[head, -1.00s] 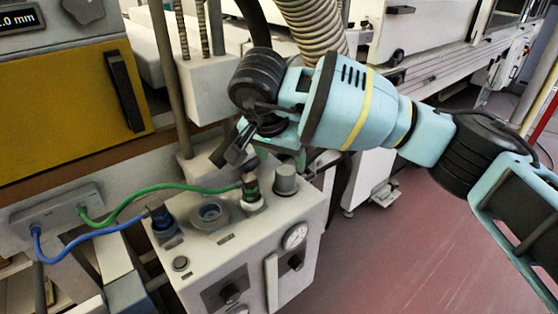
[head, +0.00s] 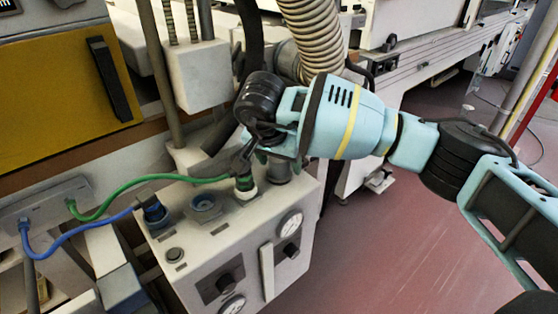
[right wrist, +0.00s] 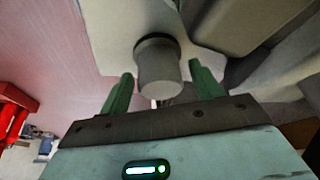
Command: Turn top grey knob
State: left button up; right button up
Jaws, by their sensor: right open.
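The top grey knob (head: 280,171) is a short upright cylinder on the top face of the pale control box (head: 188,245). In the head view my right gripper (head: 262,153) is over it and hides part of it. In the right wrist view the knob (right wrist: 159,68) stands between the two green fingers of the right gripper (right wrist: 163,86), with a gap on each side. The right gripper is open and holds nothing. My left gripper is not in view.
A green cable (head: 150,180) ends in a plug just left of the knob, near the right gripper. A blue cable (head: 75,238) ends in another plug further left. Gauges and dark knobs are on the box's front. A ribbed hose (head: 318,40) hangs behind.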

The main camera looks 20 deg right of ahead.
jog(key=c, duration=1)
jog(key=shift+o, duration=0.2)
